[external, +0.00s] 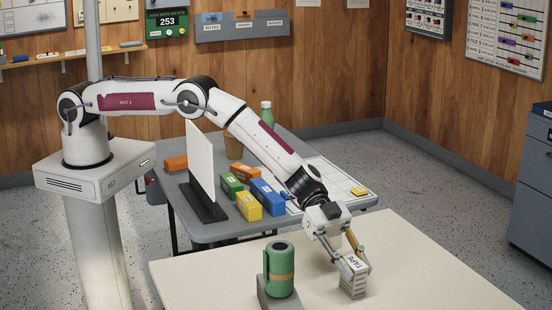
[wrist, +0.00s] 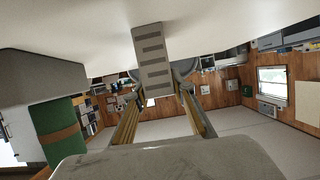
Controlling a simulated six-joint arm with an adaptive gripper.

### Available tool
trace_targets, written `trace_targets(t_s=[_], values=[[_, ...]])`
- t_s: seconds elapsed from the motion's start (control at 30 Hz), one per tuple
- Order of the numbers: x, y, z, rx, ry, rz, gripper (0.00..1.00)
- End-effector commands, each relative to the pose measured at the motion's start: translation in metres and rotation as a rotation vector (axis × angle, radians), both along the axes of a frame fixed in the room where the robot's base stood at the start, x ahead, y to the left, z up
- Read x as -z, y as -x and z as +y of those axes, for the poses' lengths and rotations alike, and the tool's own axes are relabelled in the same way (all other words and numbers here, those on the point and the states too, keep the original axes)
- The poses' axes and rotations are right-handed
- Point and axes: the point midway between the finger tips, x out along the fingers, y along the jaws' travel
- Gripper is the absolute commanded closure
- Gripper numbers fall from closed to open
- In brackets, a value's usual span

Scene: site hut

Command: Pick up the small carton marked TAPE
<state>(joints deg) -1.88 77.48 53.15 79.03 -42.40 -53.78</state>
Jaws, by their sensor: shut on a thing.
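The small carton marked TAPE (external: 353,282) is pale grey-white with dark print on its top and stripes on its side. It is upright at the cream table, right of the green canister. My gripper (external: 354,266) reaches down from above and is shut on it, with one finger on each side. In the wrist view, the carton (wrist: 152,50) shows its striped face between the fingertips (wrist: 160,74). I cannot tell whether its base touches the table.
A green canister (external: 281,270) with a tan band stands in a grey holder left of the carton. The cream table (external: 440,270) is clear to the right. Behind, a grey table (external: 215,232) holds a white upright panel (external: 200,165) and several coloured boxes, including a blue box (external: 267,197).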

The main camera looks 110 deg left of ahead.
Motion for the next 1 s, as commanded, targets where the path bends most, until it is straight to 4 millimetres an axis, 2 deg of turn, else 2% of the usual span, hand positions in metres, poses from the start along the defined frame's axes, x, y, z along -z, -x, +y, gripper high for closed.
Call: trace_targets(t_s=[0.17, 0.37, 1.0], values=[[-0.003, 0.0, 0.0, 0.0, 0.001, -0.001, 0.94], [-0.016, -0.001, 0.0, -0.001, 0.0, -0.002, 0.94], [-0.092, -0.001, 0.0, 0.0, 0.001, -0.002, 0.94]])
